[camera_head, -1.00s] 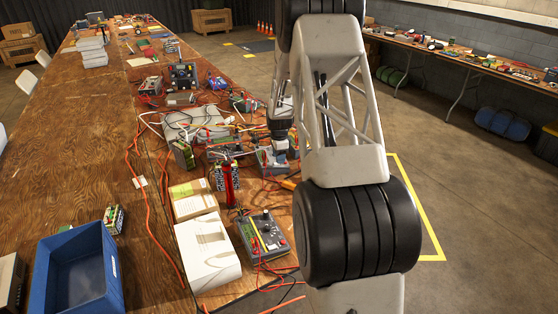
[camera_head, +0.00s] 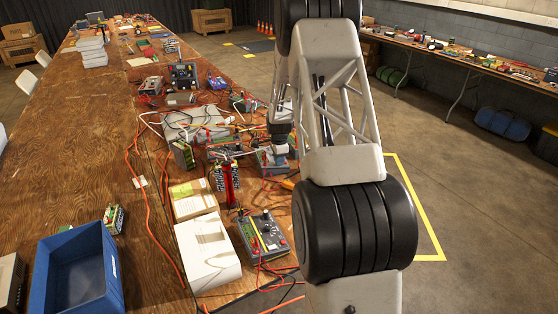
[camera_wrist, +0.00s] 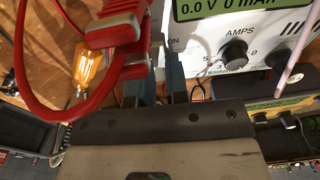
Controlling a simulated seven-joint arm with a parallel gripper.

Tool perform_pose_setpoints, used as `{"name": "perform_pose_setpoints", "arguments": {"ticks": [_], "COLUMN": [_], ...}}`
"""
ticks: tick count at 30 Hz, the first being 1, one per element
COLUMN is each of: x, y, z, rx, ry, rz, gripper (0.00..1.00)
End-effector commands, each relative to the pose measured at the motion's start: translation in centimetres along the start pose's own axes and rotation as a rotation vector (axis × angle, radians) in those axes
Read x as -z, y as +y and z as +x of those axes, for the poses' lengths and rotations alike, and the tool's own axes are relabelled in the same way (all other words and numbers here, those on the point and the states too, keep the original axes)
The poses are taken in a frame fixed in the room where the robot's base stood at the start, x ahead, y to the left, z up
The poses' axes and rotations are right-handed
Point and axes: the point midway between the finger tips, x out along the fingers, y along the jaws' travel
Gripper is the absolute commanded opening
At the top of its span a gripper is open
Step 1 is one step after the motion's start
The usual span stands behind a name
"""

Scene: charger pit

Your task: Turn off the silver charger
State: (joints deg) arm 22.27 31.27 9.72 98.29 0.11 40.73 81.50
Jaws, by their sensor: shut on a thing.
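The silver charger (camera_wrist: 242,40) has a pale front panel in the wrist view. Its lit green display reads about 0.0 V, 0 mAh. A dark AMPS knob (camera_wrist: 235,51) sits below the display, and an ON marking shows at the panel's left edge. My gripper (camera_wrist: 163,66) is at this left edge, its two blue-grey fingers close together. The fingers hide what is between them, apparently a small control of the charger. In the head view my gripper (camera_head: 281,150) points down among the devices at the table's right edge, partly hiding what is below it.
A large red clamp (camera_wrist: 118,32) and red cable lie close beside the fingers. Another device with a yellow-green label (camera_wrist: 265,108) is at right. Cables crowd the wooden table; a blue bin (camera_head: 75,275) stands front left.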

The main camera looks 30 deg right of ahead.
Motion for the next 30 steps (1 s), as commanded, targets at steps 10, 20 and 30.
{"name": "perform_pose_setpoints", "arguments": {"ticks": [10, 20, 30], "x": [0.34, 0.62, 0.6], "y": [0.08, 0.07, 0.06], "z": [0.19, 0.4, 0.43], "rx": [-0.004, -0.003, -0.001], "ry": [-0.09, -0.229, -0.259], "rz": [0.003, 0.002, 0.001], "gripper": [0.0, 0.0, 0.0]}}
